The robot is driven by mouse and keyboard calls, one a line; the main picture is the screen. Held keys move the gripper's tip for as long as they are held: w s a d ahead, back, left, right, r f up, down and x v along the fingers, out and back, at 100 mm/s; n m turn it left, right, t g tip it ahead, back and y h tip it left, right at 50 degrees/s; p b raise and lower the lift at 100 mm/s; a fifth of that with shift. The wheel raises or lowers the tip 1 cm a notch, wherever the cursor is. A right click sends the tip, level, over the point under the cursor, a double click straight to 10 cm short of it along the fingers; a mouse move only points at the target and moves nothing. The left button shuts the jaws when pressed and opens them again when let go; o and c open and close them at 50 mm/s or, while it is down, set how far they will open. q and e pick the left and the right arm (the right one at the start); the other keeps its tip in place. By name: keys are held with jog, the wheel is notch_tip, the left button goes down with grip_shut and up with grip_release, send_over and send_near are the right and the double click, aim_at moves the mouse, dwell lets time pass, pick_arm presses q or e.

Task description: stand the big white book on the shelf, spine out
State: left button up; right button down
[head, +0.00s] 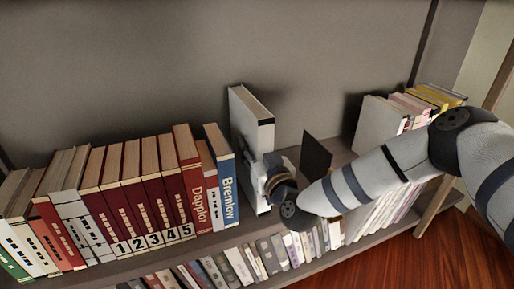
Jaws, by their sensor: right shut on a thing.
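The big white book (251,117) stands upright, or nearly so, at the shelf (345,150), just right of the blue Bremlow book (224,185), with a narrow gap between them. It is taller than the books to its left and has a dark band near its top. My right gripper (264,177) is shut on the book's lower front part, with its arm reaching in from the right. The gripper and wrist hide part of the book's lower side, and I cannot tell whether its base rests on the board. My left gripper is not in view.
A row of books (130,195) fills the shelf's left side. A thin dark panel (315,158) stands right of the white book. More books (420,102) stand at the far right, partly behind my arm. Another row (240,263) fills the shelf below.

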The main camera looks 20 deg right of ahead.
jog(key=shift+r, duration=0.4)
jog(key=shift+f, duration=0.2)
jog(key=c, duration=1.1)
grip_release()
jog(key=shift+s+f, duration=0.15)
jog(key=shift+f, duration=0.4)
jog(key=s, duration=1.1)
jog(key=shift+s+d+r, duration=0.25)
jog(key=shift+s, duration=0.15)
